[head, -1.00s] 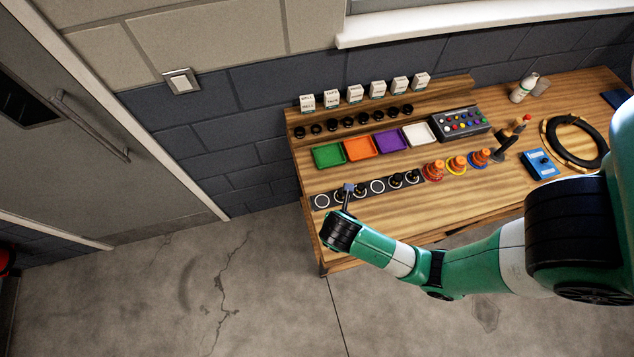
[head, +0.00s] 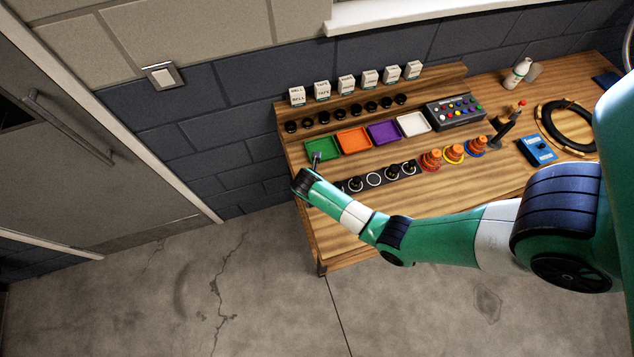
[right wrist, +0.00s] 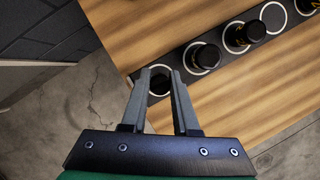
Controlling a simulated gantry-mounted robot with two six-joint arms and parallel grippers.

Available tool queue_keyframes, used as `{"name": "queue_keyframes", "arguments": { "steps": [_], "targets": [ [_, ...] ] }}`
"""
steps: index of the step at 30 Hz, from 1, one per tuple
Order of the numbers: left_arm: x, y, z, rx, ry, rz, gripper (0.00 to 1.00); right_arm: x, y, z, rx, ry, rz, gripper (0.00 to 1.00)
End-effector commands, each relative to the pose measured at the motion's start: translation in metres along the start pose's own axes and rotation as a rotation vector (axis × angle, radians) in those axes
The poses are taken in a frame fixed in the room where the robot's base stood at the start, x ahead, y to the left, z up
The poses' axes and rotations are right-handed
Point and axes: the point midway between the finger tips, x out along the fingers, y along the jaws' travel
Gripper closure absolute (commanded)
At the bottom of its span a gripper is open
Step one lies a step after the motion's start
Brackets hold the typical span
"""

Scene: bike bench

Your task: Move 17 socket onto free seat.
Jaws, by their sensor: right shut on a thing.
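My right gripper (head: 316,161) is at the left end of the black seat strip (head: 383,176). In the right wrist view its fingers (right wrist: 160,88) are shut on a dark round socket (right wrist: 160,77). Its number cannot be read, and I cannot tell whether it touches the strip. Beside it, two black sockets with yellow marks (right wrist: 205,57) (right wrist: 241,36) stand on ringed seats. Then comes a free seat with a white ring (right wrist: 273,16), also seen in the head view (head: 374,179). Two more sockets (head: 401,169) stand right of it. My wrist hides the strip's left end in the head view.
Green (head: 322,147), orange (head: 353,141), purple (head: 384,133) and white trays (head: 414,124) lie behind the strip. Orange cone-like pieces (head: 430,160) stand to its right. Black round parts and white boxes (head: 346,84) line the back. The bench front (head: 335,230) is clear.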

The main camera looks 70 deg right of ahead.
Motion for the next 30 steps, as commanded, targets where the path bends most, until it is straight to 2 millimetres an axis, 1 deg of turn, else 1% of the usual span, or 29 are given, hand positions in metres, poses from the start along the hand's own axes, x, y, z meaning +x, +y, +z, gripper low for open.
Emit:
{"name": "queue_keyframes", "arguments": {
  "steps": [1,3,10,14,15,19,27,30],
  "targets": [
    [-0.0040,0.0000,0.0038,0.000,0.000,0.000,0.00,0.0105,-0.0010,-0.0050,-0.002,0.001,-0.003,1.00],
    [-0.0047,0.0000,0.0045,0.000,0.000,0.000,0.00,0.0156,-0.0009,-0.0071,-0.002,0.001,-0.002,1.00],
    [-0.0038,0.0000,0.0037,0.000,0.000,0.000,0.00,0.0152,-0.0006,-0.0069,-0.001,0.000,0.000,1.00],
    [-0.0056,0.0000,0.0053,0.000,0.000,0.000,0.00,0.0189,-0.0006,-0.0085,-0.001,0.000,0.000,1.00],
    [-0.0049,0.0000,0.0046,0.000,0.000,0.000,0.00,0.0178,-0.0006,-0.0080,-0.001,0.000,0.000,0.64],
    [-0.0048,0.0000,0.0045,0.000,0.000,0.000,0.00,0.0176,-0.0007,-0.0080,-0.001,0.000,0.000,0.42],
    [-0.0045,0.0000,0.0042,0.000,0.000,0.000,0.00,0.0171,-0.0008,-0.0078,-0.001,0.000,-0.001,0.42],
    [-0.0019,0.0000,0.0018,0.000,0.000,0.000,0.00,0.0107,-0.0007,-0.0063,-0.001,0.000,0.000,0.42]
  ]
}}
